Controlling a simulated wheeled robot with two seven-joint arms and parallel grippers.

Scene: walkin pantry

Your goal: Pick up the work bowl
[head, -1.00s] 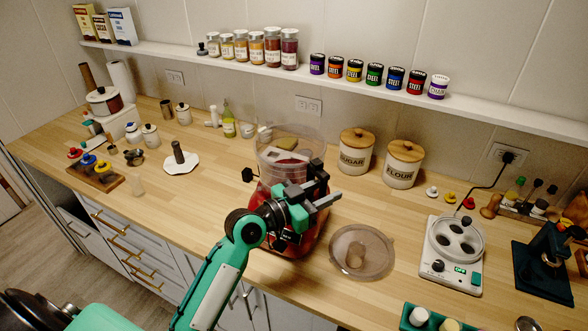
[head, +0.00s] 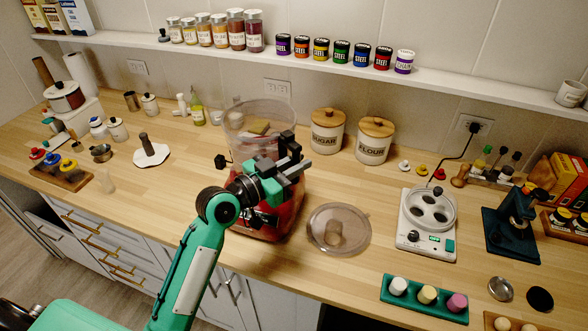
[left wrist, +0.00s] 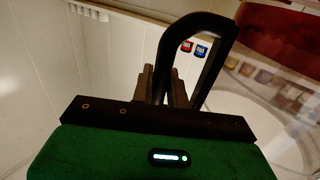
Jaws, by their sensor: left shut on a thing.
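The work bowl (head: 246,124) is a clear, see-through tub with a red food processor base (head: 288,212) at its foot. My left gripper (head: 287,172) is in front of the bowl and hides much of its middle. The gripper is shut on the bowl's black handle (left wrist: 212,50), which shows as a loop at the fingers in the left wrist view. Whether the bowl's bottom is clear of the base is hidden. My right gripper is not in view.
A clear round lid (head: 322,236) lies right of the base. Sugar (head: 328,132) and flour (head: 374,142) canisters stand behind it. A white appliance (head: 425,238) and a green tray (head: 398,300) are to the right.

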